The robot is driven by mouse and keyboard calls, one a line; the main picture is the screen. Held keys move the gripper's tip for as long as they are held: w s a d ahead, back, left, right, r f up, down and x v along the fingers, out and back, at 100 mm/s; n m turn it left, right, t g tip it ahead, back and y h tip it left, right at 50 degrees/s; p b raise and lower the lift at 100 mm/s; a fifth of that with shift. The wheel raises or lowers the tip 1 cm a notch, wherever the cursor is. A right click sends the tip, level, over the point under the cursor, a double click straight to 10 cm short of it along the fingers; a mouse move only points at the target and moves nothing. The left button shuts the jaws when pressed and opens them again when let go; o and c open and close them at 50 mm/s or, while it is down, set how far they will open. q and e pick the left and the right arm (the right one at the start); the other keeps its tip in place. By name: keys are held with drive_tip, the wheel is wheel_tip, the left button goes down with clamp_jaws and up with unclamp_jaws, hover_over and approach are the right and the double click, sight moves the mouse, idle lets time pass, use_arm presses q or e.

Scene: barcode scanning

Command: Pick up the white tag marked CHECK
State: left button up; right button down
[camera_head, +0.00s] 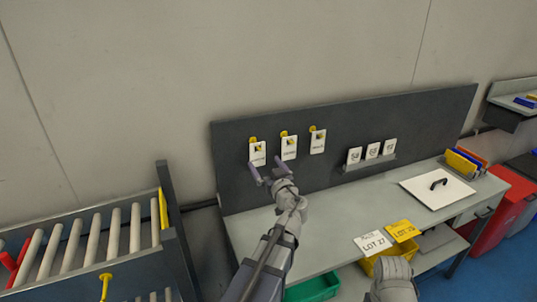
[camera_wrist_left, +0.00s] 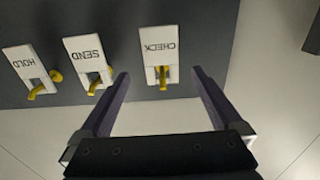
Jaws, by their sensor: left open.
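The white CHECK tag (camera_head: 257,153) hangs on a yellow peg at the left of a row of three tags on the dark upright panel. It also shows in the left wrist view (camera_wrist_left: 159,48), where its lettering is upside down. My left gripper (camera_head: 265,170) is open and empty, just below and in front of this tag. In the left wrist view its fingertips (camera_wrist_left: 160,74) lie on either side of the peg end, apart from the tag. The white SEND tag (camera_wrist_left: 86,56) and HOLD tag (camera_wrist_left: 27,64) hang beside it. My right gripper's fingers are not visible.
The grey bench (camera_head: 335,232) runs below the panel (camera_head: 230,145). Several small white cards (camera_head: 372,151) stand on a ledge to the right. A roller conveyor (camera_head: 95,240) stands left.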

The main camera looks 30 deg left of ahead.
sight(258, 153)
use_arm(q)
drive_tip(key=x, duration=0.2)
drive_tip(key=shift+w+a, duration=0.25)
drive_tip(key=shift+w+a+r, duration=0.1)
drive_tip(key=shift+w+a, duration=0.1)
drive_tip(key=shift+a, duration=0.15)
drive_tip(key=x, duration=0.4)
drive_tip(key=shift+w+a+r, duration=0.1)
drive_tip(key=shift+a, duration=0.1)
drive_tip(key=shift+c, duration=0.2)
drive_tip(key=c, duration=1.3)
drive_tip(key=shift+r+p, duration=0.1)
drive_tip(key=shift+p, duration=0.2)
